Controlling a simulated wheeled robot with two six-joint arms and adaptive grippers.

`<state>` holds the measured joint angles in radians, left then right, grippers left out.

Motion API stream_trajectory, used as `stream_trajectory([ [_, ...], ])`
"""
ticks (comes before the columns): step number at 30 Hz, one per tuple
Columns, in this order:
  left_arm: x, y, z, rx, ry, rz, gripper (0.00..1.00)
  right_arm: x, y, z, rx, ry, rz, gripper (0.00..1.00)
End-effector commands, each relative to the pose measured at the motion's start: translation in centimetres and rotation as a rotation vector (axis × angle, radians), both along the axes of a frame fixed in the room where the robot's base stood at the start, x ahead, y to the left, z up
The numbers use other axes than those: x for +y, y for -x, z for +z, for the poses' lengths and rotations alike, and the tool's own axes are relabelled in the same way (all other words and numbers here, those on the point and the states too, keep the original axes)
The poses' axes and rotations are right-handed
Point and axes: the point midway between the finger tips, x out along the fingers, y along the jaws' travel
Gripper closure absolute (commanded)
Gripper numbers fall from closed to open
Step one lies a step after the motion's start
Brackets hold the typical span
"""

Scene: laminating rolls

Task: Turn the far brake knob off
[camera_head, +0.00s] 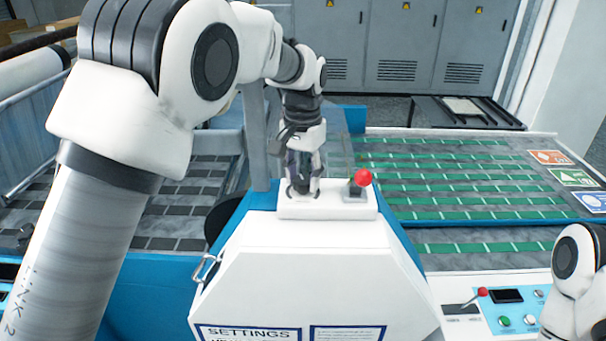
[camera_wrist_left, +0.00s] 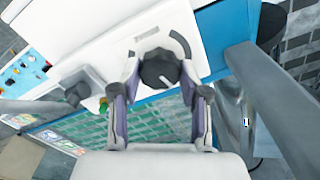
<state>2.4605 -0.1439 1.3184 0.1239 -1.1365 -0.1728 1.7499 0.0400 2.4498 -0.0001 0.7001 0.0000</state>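The far brake knob is a dark round knob (camera_wrist_left: 160,70) on a white panel with a curved dark mark beside it, in the left wrist view. In the head view it is a dark shape (camera_head: 303,186) on top of the white housing, partly covered by my gripper. My left gripper (camera_head: 303,172) points down over it. In the left wrist view the two fingers of my left gripper (camera_wrist_left: 160,76) stand apart, one on each side of the knob. Whether they touch it is hard to tell. My right gripper is out of view; only part of the right arm shows at lower right.
A red-ball lever (camera_head: 362,178) stands close to the right of the knob. A clear panel and a grey post (camera_head: 256,140) rise near the left gripper. A control panel (camera_head: 515,310) with a second red lever is at lower right. Green-striped sheeting (camera_head: 450,185) lies behind.

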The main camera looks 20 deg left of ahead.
Motion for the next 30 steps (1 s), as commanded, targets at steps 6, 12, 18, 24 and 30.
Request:
stream_trajectory([
  [6,0.03,0.04,0.0,0.002,-0.001,0.0,0.92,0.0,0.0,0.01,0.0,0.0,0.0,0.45],
  [12,0.02,0.03,-0.03,0.002,0.0,0.012,0.92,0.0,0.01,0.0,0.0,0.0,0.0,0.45],
  [18,0.01,0.03,-0.07,0.003,0.0,0.073,0.92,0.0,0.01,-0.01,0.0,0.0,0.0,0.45],
  [24,0.0,0.05,-0.11,0.005,0.0,0.199,0.92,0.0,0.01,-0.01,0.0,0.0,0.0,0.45],
  [30,0.0,0.07,-0.14,0.006,-0.001,0.374,0.92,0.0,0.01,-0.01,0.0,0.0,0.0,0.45],
])
